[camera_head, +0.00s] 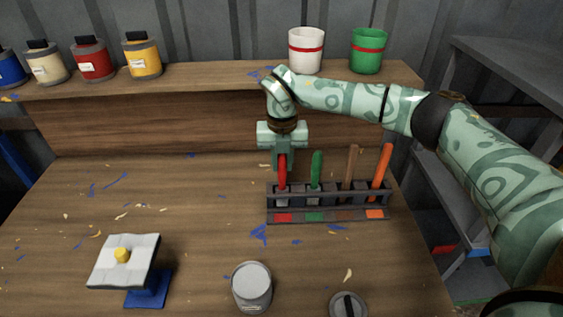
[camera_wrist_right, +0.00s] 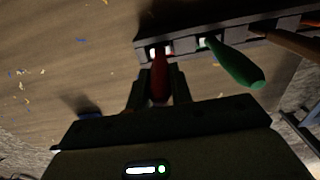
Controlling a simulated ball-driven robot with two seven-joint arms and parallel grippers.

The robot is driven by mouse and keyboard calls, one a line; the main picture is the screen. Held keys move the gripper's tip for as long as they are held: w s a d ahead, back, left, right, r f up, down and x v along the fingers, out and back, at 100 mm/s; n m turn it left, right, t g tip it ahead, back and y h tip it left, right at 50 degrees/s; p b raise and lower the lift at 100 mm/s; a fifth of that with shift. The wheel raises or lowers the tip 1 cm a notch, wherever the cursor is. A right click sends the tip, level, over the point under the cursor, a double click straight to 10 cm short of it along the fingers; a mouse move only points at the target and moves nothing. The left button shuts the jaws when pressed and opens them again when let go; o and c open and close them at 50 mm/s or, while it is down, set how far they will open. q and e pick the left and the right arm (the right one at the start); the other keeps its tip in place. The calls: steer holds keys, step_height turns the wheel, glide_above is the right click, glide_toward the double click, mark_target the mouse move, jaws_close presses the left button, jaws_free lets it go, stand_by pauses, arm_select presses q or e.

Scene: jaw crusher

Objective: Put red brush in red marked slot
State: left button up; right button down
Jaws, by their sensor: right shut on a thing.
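The red brush (camera_head: 282,172) stands upright at the left end of the dark brush rack (camera_head: 328,213), over the red marked slot (camera_head: 283,217). My right gripper (camera_head: 283,158) is above the rack, pointing down, shut on the top of the red handle. In the right wrist view the red brush (camera_wrist_right: 159,80) is between the fingers (camera_wrist_right: 158,92), its lower end at the leftmost slot. I cannot tell how deep it sits. The left gripper is not in view.
A green brush (camera_head: 316,170), a brown brush (camera_head: 350,168) and an orange brush (camera_head: 381,168) stand in the other slots. A grey can (camera_head: 252,287) and a cloth-topped blue stand (camera_head: 147,290) are in front. A shelf (camera_head: 200,82) with paint jars and two cups runs behind.

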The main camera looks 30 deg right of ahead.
steer(key=c, duration=1.3)
jaws_free()
steer(key=shift+o, duration=0.2)
step_height(320, 180, up, 12)
steer(key=p, duration=0.3)
steer(key=shift+r, duration=0.15)
